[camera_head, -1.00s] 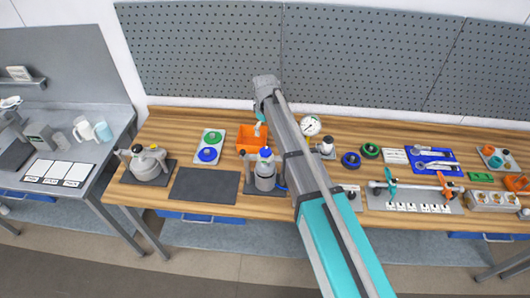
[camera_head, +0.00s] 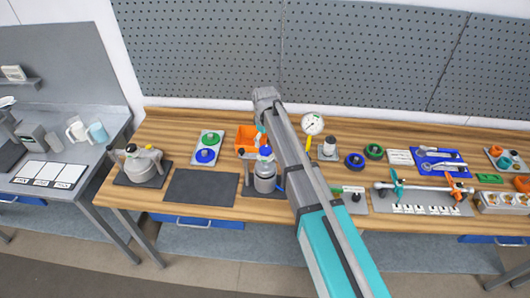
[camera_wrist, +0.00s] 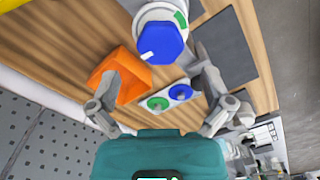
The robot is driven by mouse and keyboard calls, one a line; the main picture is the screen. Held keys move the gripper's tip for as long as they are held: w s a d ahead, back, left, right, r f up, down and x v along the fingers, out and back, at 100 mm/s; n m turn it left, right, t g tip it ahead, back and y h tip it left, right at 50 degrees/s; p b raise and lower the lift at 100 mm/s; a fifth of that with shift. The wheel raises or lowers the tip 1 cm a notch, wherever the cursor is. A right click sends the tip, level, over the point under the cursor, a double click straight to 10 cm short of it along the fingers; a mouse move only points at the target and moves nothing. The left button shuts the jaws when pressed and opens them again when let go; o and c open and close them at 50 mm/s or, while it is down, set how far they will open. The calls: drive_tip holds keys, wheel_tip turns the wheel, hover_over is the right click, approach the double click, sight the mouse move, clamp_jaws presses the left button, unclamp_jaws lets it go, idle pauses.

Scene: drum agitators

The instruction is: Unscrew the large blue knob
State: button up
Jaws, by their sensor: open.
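A blue knob (camera_head: 265,151) sits on top of a grey vessel (camera_head: 264,184) near the front of the wooden bench. In the wrist view the blue knob (camera_wrist: 160,42), with a white mark on its edge, is seen from above on the grey vessel (camera_wrist: 150,14). My gripper (camera_wrist: 155,72) is open and empty. The knob lies ahead of and roughly between its fingertips, with no clear contact. In the head view my gripper (camera_head: 260,137) is above and behind the knob, small and partly hidden by my arm.
An orange bin (camera_head: 243,137) stands close behind the vessel. A white panel with green and blue round knobs (camera_head: 207,147) lies to the left. A dark mat (camera_head: 200,188) is clear. A dial gauge (camera_head: 312,124) stands right of my arm.

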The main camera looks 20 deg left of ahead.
sight(265, 150)
drive_tip(key=shift+f+b, duration=1.9)
drive_tip(key=shift+f, duration=0.3)
drive_tip(key=c, duration=1.1)
drive_tip(key=shift+n, duration=0.4)
drive_tip(key=n, duration=0.6)
drive_tip(key=shift+s, duration=0.1)
drive_tip(key=n, duration=0.6)
drive_tip(key=shift+s, duration=0.15)
